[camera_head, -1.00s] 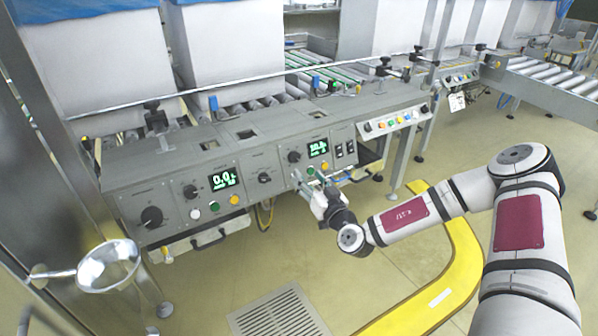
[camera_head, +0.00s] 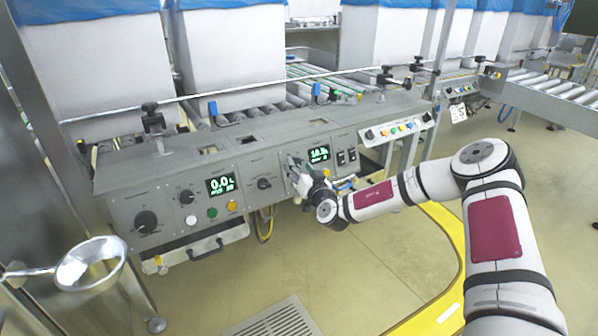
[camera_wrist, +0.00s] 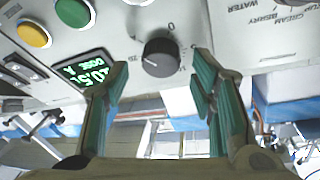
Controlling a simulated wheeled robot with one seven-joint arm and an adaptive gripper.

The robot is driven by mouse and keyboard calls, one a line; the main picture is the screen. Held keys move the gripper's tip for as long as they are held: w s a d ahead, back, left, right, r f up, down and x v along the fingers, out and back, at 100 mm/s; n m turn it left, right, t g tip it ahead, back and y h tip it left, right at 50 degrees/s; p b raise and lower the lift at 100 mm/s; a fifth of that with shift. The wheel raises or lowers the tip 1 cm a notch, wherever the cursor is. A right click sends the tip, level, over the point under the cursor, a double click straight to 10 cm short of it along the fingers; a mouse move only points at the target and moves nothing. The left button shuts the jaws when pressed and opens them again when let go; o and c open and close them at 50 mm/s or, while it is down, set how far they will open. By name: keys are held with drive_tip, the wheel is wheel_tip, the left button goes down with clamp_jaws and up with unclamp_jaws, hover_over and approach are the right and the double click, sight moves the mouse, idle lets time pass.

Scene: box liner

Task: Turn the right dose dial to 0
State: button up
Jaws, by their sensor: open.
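The right dose dial (camera_wrist: 160,57) is a round black knob on the grey panel, seen in the wrist view between and beyond my fingertips. A "0" mark is printed above it there and further scale marks lie around it. Its pointer is hard to read. The right display (camera_wrist: 90,72) shows green digits, about 10.5 L; in the head view the right display (camera_head: 319,154) is small. My gripper (camera_wrist: 162,72) is open, with one green finger on each side of the dial and visible gaps. In the head view my gripper (camera_head: 293,162) covers the dial.
Yellow (camera_wrist: 33,34) and green (camera_wrist: 73,12) buttons are near the dial. Switches (camera_head: 346,156) stand to the right.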

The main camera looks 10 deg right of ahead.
drive_tip(key=shift+w+a, duration=0.1)
drive_tip(key=shift+w, duration=0.5)
drive_tip(key=c, duration=1.1)
